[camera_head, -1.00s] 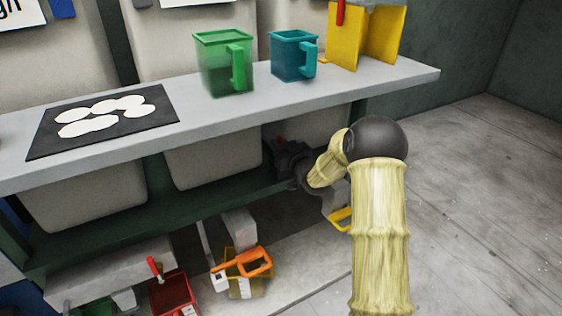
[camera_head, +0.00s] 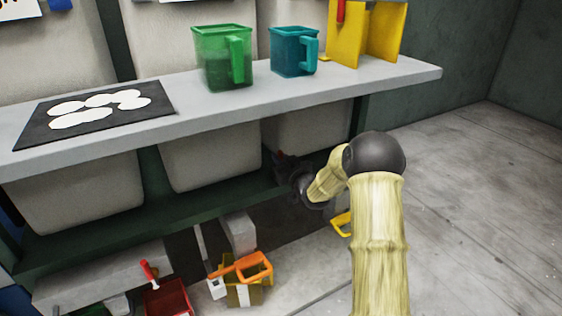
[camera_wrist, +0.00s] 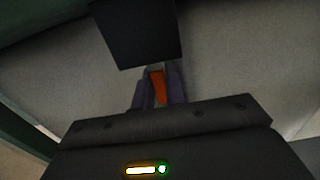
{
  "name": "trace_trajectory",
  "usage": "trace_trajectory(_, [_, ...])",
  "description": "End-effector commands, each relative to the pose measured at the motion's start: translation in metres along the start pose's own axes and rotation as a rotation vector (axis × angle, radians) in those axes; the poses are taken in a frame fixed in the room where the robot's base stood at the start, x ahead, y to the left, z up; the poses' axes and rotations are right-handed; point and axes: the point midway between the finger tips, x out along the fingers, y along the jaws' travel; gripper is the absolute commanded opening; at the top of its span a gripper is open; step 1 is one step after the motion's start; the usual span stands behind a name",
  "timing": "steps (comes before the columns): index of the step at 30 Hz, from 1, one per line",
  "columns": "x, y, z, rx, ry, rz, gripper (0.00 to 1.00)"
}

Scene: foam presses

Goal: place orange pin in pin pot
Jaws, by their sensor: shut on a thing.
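My gripper (camera_wrist: 157,88) is shut on an orange pin (camera_wrist: 158,84) in the wrist view. The pin stands between the two dark fingers, and its far end lies close to the edge of a dark square shape (camera_wrist: 135,30) that I cannot identify. In the head view my gripper is dark and partly lost in shadow below the grey shelf, in front of the pale bins; the pin is too small to tell there. I cannot tell which thing is the pin pot.
The grey shelf (camera_head: 300,98) holds a green jug (camera_head: 212,70), a teal jug (camera_head: 288,52), a yellow stand (camera_head: 380,38) and a black mat (camera_head: 40,128) with white discs. Below are a pale bin (camera_head: 210,160), a red scoop (camera_head: 168,300) and an orange-handled tool (camera_head: 255,268). Floor at right is clear.

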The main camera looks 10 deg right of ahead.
Motion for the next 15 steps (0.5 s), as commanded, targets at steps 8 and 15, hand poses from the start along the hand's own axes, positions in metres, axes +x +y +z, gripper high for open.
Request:
trace_trajectory(8, [0.0002, -0.0007, 0.0022, 0.000, 0.000, -0.001, 0.27])
trace_trajectory(15, [0.0003, -0.0008, 0.0022, 0.000, 0.000, -0.001, 0.35])
